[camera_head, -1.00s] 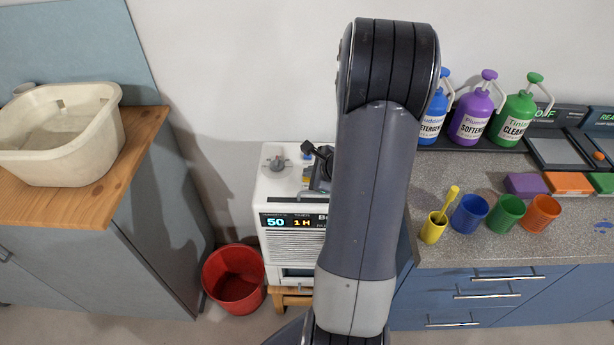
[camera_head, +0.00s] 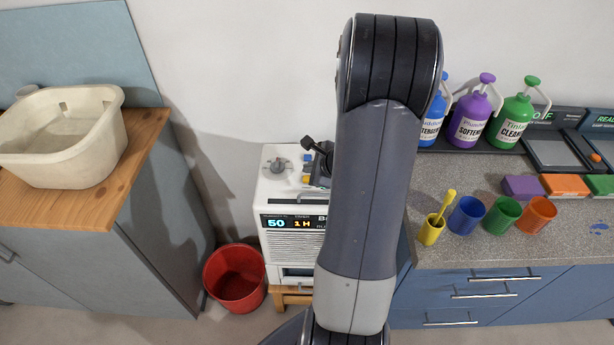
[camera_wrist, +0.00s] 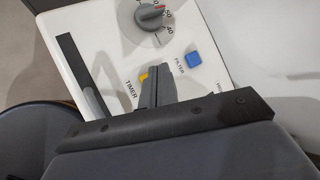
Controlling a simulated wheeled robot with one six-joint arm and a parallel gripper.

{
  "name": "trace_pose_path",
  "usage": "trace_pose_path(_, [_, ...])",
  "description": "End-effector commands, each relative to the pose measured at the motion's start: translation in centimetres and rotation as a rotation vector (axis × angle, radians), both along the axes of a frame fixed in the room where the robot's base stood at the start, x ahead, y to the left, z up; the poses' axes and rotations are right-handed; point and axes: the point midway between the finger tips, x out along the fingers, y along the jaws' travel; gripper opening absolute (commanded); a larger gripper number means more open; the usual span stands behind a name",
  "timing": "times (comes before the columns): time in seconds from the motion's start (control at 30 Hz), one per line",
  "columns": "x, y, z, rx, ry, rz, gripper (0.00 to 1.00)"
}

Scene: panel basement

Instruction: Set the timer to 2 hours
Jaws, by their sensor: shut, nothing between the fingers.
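The white dehumidifier (camera_head: 290,243) stands behind my arm, its right part hidden by it. Its front display (camera_head: 290,223) reads 50 and 1 H. In the wrist view, its top panel (camera_wrist: 105,35) carries a yellow button (camera_wrist: 143,77) beside the word TIMER, a blue button (camera_wrist: 193,58) beside FILTER, and a grey dial (camera_wrist: 150,16). My gripper (camera_wrist: 163,72) is shut and empty, its tips between the yellow and blue buttons, close to the yellow one. I cannot tell whether they touch it. In the head view, my gripper (camera_head: 312,160) is over the panel, partly hidden by my arm.
A red bucket (camera_head: 235,278) stands on the floor left of the dehumidifier. A wooden-topped cabinet (camera_head: 122,160) with a white basin (camera_head: 75,160) is farther left. On the right, a grey counter (camera_head: 460,250) bears several colored cups and pump bottles.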

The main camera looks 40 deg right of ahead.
Motion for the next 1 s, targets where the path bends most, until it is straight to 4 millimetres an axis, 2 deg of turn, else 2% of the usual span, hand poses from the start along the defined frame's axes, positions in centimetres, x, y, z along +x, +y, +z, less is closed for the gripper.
trace_pose_path(0.1, [0.0,0.0,1.7,0.000,-0.001,-0.001,0.00])
trace_pose_path(0.4, [0.0,0.0,4.4,0.000,-0.001,-0.001,0.00])
trace_pose_path(1.0, [0.0,0.0,4.2,0.000,0.000,0.000,0.00])
